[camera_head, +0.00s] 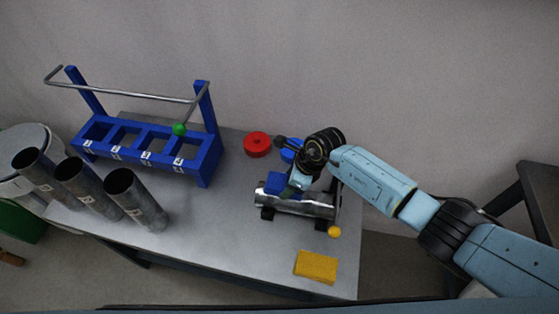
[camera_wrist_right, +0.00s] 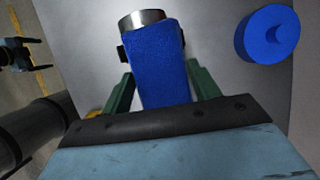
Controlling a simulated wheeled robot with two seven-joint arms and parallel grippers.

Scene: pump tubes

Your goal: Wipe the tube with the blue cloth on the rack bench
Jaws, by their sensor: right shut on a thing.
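The metal tube (camera_head: 318,204) lies sideways on dark supports on the grey rack bench (camera_head: 228,200). Its shiny end (camera_wrist_right: 143,18) shows at the top of the right wrist view. The blue cloth (camera_wrist_right: 156,65) is a blue block between the green fingers of my right gripper (camera_wrist_right: 158,85). The cloth (camera_head: 277,184) is at the tube's upper left part in the head view, seeming to touch it. My right gripper (camera_head: 297,180) is shut on the cloth, above the tube.
A blue rack (camera_head: 150,155) with a bar and green ball stands at the back left. Three upright tubes (camera_head: 138,200) stand before it. A red disc (camera_head: 257,144), a blue disc (camera_wrist_right: 268,34), a yellow sponge (camera_head: 316,266) and a yellow ball (camera_head: 334,232) surround the tube.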

